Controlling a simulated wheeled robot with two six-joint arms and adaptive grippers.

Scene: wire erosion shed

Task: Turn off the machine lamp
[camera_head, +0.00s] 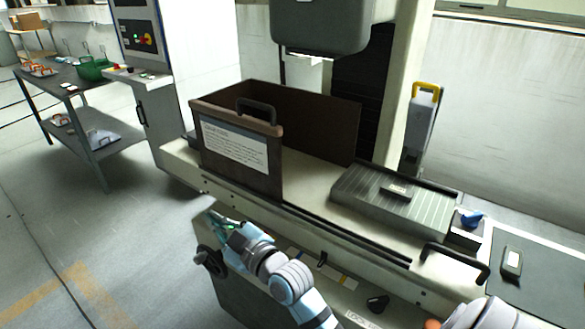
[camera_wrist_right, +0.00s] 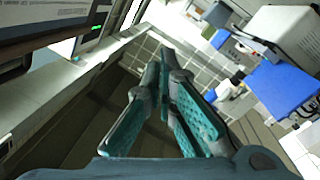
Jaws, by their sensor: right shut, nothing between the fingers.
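I cannot make out the machine lamp or its switch for certain in either view. The machine (camera_head: 320,190) fills the middle of the head view, with its grey head (camera_head: 320,25) hanging above. Its control cabinet (camera_head: 140,40) stands at the upper left, with red and green controls on its face and more on a small ledge (camera_head: 137,75). My right gripper (camera_head: 218,220) is shut and empty in front of the machine's left front, below the brown guard box. Its teal-padded fingers show in the right wrist view (camera_wrist_right: 164,68). My left gripper is out of view.
The brown guard box (camera_head: 240,180) stands on the machine bed, beside the ribbed grey plate (camera_head: 390,200). A black handle (camera_head: 455,262) sticks out at the front right. Floor at the lower left is clear.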

